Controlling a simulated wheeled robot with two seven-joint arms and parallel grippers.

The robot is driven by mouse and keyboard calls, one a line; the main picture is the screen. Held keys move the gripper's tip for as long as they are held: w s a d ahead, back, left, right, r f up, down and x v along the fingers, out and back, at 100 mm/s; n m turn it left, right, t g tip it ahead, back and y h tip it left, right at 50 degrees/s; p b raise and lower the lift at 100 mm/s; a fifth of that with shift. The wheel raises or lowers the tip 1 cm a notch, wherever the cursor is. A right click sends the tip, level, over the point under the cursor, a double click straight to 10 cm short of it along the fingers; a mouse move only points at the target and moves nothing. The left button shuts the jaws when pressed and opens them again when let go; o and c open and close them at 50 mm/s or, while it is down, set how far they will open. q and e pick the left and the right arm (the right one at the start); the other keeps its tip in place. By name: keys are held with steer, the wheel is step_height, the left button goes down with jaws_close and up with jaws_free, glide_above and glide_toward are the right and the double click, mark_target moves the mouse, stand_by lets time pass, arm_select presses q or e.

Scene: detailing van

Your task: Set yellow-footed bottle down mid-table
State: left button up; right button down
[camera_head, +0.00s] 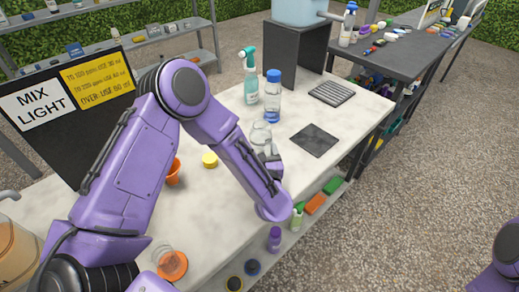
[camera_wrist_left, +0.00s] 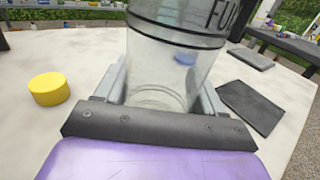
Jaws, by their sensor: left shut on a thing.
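My left gripper (camera_head: 269,156) is shut on a clear see-through container (camera_head: 261,136), over the middle of the pale worktable (camera_head: 222,190). In the left wrist view the container (camera_wrist_left: 165,65) stands between the two grey fingers, with black lines and part of a printed word on its wall. I see no yellow foot on it, and I cannot tell whether its base touches the table. A round yellow piece (camera_head: 210,159) lies on the table left of the gripper; it also shows in the left wrist view (camera_wrist_left: 49,89). My right gripper is out of view.
A blue-capped bottle (camera_head: 272,98) and a green-topped spray bottle (camera_head: 251,85) stand behind the container. A dark flat mat (camera_head: 314,140) and a ribbed grey pad (camera_head: 332,93) lie to the right. An orange cup (camera_head: 174,173) stands to the left.

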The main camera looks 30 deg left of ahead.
arm_select(q)
steer(key=shift+w+f, duration=0.1)
steer(key=shift+f, duration=0.25)
steer(key=shift+f+b, duration=0.2)
steer(key=shift+b, duration=0.1)
steer(key=o, duration=1.3)
